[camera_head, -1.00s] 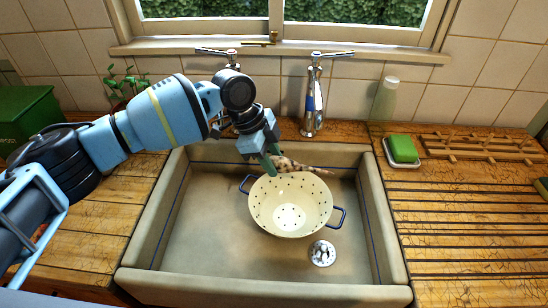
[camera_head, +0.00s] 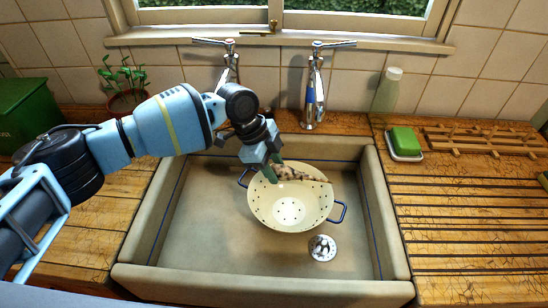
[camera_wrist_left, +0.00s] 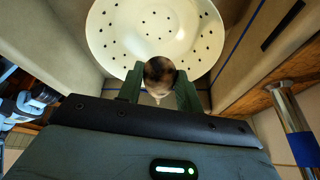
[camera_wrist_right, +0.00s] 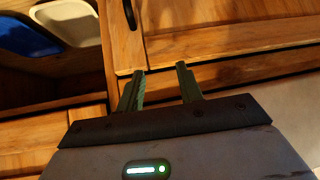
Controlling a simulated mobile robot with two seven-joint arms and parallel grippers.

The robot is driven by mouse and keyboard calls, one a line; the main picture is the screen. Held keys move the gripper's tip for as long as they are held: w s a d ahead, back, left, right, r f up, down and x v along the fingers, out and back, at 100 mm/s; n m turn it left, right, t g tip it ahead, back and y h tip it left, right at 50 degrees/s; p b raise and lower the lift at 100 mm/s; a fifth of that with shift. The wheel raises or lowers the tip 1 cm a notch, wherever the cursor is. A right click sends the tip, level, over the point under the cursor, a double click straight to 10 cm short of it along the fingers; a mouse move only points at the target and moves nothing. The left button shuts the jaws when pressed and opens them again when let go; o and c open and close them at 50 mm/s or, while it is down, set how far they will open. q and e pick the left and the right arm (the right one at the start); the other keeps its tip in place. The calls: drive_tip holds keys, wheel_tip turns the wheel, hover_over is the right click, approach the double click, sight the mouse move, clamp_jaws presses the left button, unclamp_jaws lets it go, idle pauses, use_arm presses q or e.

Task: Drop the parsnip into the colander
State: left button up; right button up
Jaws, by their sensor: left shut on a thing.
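The cream colander (camera_head: 290,212) with blue handles stands in the sink, and its bowl also shows in the left wrist view (camera_wrist_left: 112,32). My left gripper (camera_head: 271,172) is shut on the brown-speckled parsnip (camera_head: 298,174), whose tip points right. The parsnip is over the back part of the colander; I cannot tell whether it touches the rim. In the left wrist view the parsnip (camera_wrist_left: 159,74) shows end-on between the green fingers (camera_wrist_left: 159,88). My right gripper (camera_wrist_right: 160,84) is open and empty, away from the sink in front of wooden cupboard fronts.
The stone sink (camera_head: 200,240) surrounds the colander, with a drain (camera_head: 322,248) at front right. Two taps (camera_head: 313,95) stand behind it. A green soap on a dish (camera_head: 404,143), a bottle (camera_head: 387,90) and a wooden rack (camera_head: 480,140) are at the right.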

use_arm(q)
drive_tip(key=shift+f, duration=0.25)
drive_tip(key=o, duration=1.1)
drive_tip(key=shift+c, duration=0.2)
drive_tip(key=shift+r, duration=0.1)
drive_tip(key=v, duration=0.7)
drive_tip(key=shift+r, duration=0.35)
drive_tip(key=shift+a, duration=0.15)
